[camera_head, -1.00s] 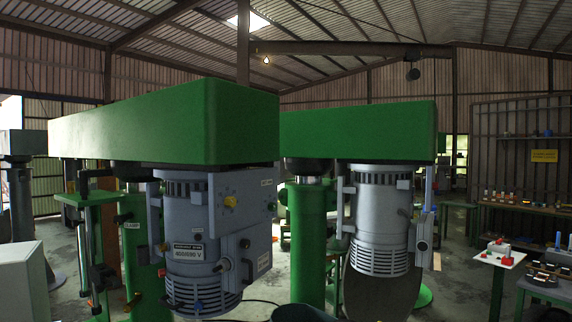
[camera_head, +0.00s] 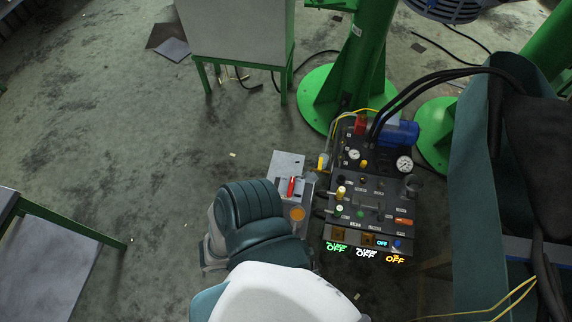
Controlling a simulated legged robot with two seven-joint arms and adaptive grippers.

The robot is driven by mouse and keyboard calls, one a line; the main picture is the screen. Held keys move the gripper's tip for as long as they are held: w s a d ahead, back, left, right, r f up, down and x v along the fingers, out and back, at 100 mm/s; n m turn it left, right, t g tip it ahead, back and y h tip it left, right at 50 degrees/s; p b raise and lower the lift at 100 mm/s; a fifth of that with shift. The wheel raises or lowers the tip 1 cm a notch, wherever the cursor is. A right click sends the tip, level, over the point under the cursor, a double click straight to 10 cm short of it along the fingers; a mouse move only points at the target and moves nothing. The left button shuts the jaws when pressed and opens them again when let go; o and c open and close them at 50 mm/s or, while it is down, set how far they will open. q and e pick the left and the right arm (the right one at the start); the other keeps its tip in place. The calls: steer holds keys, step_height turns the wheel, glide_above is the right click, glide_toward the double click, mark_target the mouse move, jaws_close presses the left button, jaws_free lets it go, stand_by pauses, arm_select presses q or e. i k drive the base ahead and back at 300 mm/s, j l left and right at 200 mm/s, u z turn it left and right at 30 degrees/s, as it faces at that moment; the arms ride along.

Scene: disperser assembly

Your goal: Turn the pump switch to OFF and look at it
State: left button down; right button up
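A dark control panel (camera_head: 352,190) stands low near the floor, right of centre in the head view. It carries gauges, knobs and small switches. Lit labels at its front edge read OFF: a green one (camera_head: 337,248), a white one (camera_head: 366,253) and an orange one (camera_head: 395,260). A blue OFF label (camera_head: 382,243) sits just above them. I cannot tell which control is the pump switch. A grey box with a red lever (camera_head: 291,187) and an orange round button (camera_head: 297,214) adjoins the panel's left side. Neither gripper shows.
A blue motor (camera_head: 397,134) and black hoses (camera_head: 440,77) are at the panel's back. Green column bases (camera_head: 318,95) stand behind. A grey cabinet on green legs (camera_head: 235,30) is at upper left. A teal bin (camera_head: 475,200) is at right. Floor at left is largely clear.

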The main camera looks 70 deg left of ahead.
mark_target(291, 191)
steer(key=u, duration=1.9)
